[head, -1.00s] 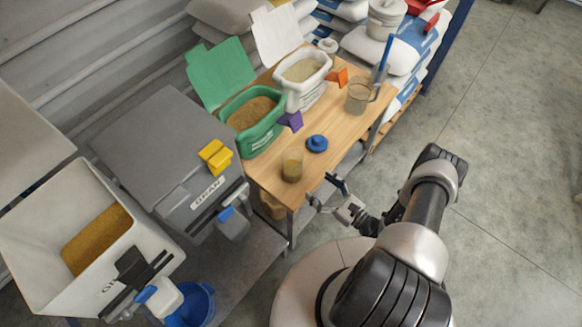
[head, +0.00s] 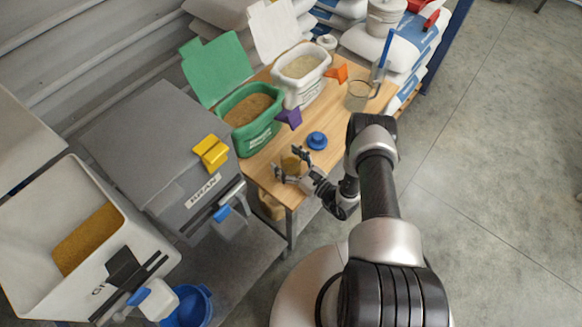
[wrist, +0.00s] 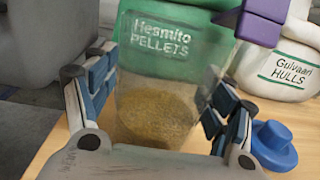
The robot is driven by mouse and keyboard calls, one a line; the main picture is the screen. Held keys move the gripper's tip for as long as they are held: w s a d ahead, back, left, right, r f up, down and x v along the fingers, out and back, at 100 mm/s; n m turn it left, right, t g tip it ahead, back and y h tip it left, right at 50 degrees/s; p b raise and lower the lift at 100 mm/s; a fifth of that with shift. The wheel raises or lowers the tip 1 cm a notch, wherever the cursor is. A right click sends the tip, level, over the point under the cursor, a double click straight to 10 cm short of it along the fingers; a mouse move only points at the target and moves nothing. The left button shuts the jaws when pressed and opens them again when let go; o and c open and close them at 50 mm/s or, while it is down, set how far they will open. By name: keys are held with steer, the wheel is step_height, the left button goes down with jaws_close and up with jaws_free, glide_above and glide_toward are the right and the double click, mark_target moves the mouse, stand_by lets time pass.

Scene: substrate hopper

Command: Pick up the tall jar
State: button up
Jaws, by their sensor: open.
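The tall jar (wrist: 157,112) is clear, with brown-yellow grainy material in its lower part. It stands upright on the wooden table near the front edge. In the head view the jar (head: 290,165) is partly hidden by my gripper (head: 289,165). In the wrist view my gripper (wrist: 155,105) is open, with one finger on each side of the jar. The right finger looks close to the jar wall; I cannot tell whether it touches. A blue lid (wrist: 273,146) lies on the table to the right of the jar; the head view shows it too (head: 317,140).
Behind the jar stand a green pellet bin (head: 257,137) with a purple scoop (head: 290,118) and a white hulls bin (head: 302,90). A clear jug (head: 357,96) is at the back right. A grey BRAN hopper (head: 165,140) stands left. Table space around the lid is clear.

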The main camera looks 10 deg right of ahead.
steer(key=shift+x, duration=1.1)
steer(key=c, duration=1.2)
steer(key=shift+c, duration=0.3)
